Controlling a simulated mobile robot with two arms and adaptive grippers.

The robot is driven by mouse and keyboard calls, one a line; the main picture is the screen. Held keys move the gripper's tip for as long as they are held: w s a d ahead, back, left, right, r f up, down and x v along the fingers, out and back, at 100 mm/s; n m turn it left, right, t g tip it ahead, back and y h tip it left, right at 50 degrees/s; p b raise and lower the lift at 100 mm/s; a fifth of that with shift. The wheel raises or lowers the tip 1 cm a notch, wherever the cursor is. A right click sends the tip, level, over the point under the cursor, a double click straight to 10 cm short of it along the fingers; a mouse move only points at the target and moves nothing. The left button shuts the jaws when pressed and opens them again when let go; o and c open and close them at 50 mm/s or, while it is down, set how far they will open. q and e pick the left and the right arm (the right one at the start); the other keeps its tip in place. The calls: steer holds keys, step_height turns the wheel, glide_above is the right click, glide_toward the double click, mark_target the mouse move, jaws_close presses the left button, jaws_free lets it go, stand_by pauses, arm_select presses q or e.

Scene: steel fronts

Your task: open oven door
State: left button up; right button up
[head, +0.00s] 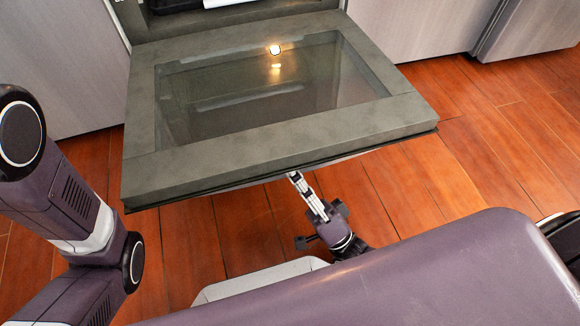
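The oven door (262,150) is swung down and lies close to flat, its inner face with the glass pane (270,85) turned up. Its hinge side meets the oven (180,22) at the top of the view. The door's outer face and any handle are hidden underneath. A gripper, which looks like my right one (308,196), is below the door's front edge. Its fingertips reach up to or under that edge, so I cannot tell whether they touch the door or are closed. My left arm shows at the left, but its gripper is out of view.
Grey steel fronts (410,28) stand right of the oven, and another front (60,60) stands left of it. The wooden floor (480,140) is clear to the right of the door. My own purple arm link covers the lower right.

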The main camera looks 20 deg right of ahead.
mark_target(293, 141)
steer(key=o, duration=0.4)
steer(key=shift+w+r, duration=0.1)
steer(key=shift+w, duration=0.2)
steer(key=shift+s, duration=0.1)
steer(key=shift+r, duration=5.05)
steer(key=shift+s+d+f+b, duration=0.1)
steer(key=shift+d+f+b, duration=0.15)
steer(key=shift+f, duration=0.25)
steer(key=shift+s+d+f+b, duration=0.15)
steer(key=shift+f+b, duration=0.15)
steer(key=shift+f, duration=0.2)
steer(key=shift+d+f+b, duration=0.2)
steer(key=shift+f+b, duration=0.1)
steer(key=shift+f, duration=0.2)
steer(key=f, duration=0.1)
steer(key=d+f, duration=0.1)
steer(key=f, duration=0.1)
steer(key=s+d+f, duration=0.1)
steer(key=f, duration=0.1)
steer(key=shift+s+d+f, duration=0.1)
steer(key=shift+d+f, duration=0.05)
